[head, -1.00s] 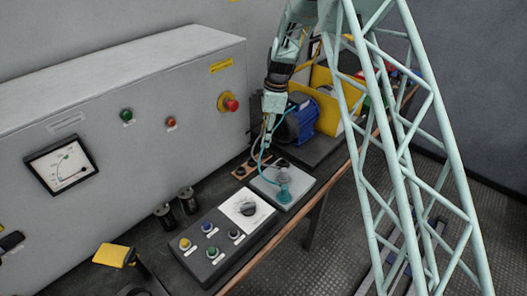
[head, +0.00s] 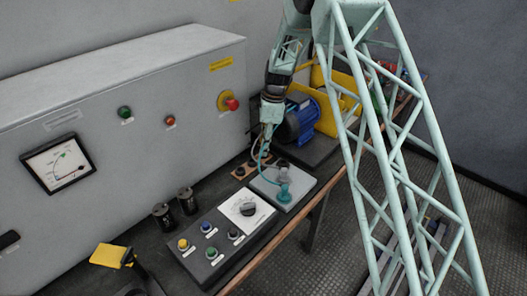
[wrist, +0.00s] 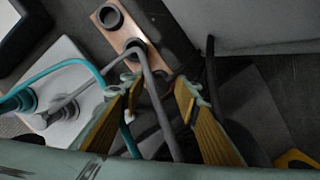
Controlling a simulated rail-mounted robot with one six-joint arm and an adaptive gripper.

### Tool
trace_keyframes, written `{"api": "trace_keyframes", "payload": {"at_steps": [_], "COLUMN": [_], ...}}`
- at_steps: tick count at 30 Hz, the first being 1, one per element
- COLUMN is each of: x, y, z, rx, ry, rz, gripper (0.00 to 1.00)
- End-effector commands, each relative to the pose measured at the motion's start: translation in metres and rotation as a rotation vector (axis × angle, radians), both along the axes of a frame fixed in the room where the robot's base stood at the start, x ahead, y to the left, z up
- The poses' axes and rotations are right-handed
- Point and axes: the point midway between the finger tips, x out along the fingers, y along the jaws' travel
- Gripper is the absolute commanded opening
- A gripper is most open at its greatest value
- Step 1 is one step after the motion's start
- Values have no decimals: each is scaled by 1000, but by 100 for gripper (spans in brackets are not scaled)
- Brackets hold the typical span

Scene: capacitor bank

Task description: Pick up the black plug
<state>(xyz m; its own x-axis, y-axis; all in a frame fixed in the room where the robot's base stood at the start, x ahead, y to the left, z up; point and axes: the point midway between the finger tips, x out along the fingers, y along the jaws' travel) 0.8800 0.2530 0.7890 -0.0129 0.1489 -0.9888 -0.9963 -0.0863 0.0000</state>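My gripper (head: 265,142) points down over the bench by the blue motor. In the wrist view its two yellow-padded fingers (wrist: 160,88) are apart, with a grey cable running between them. The cable leads up to a dark plug or socket (wrist: 136,50) on a copper-coloured plate (wrist: 121,35); I cannot tell clearly which. A second dark round socket (wrist: 109,16) is on the same plate. The plate also shows in the head view (head: 247,167). A grey plug (wrist: 40,119) and a teal plug (wrist: 18,99) with a teal cable sit on a light grey plate (wrist: 65,132).
A control box with buttons (head: 212,250) and a knob panel (head: 247,209) stand in front. The blue motor (head: 298,122) is behind. Two black cylinders (head: 163,217) stand by the large grey cabinet (head: 150,100). A black cable (wrist: 211,65) lies beside the right finger.

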Motion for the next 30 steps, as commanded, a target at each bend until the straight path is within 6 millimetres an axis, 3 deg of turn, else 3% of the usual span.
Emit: {"api": "trace_keyframes", "payload": {"at_steps": [4, 12, 23, 30], "x": [0, 0, 0, 1], "y": [0, 0, 0, 0], "z": [0, 0, 1, 12], "rx": [0, 0, 0, 0], "ry": [0, 0, 0, -1], "rz": [0, 0, 0, 0], "gripper": [28, 3, 3, 3]}}
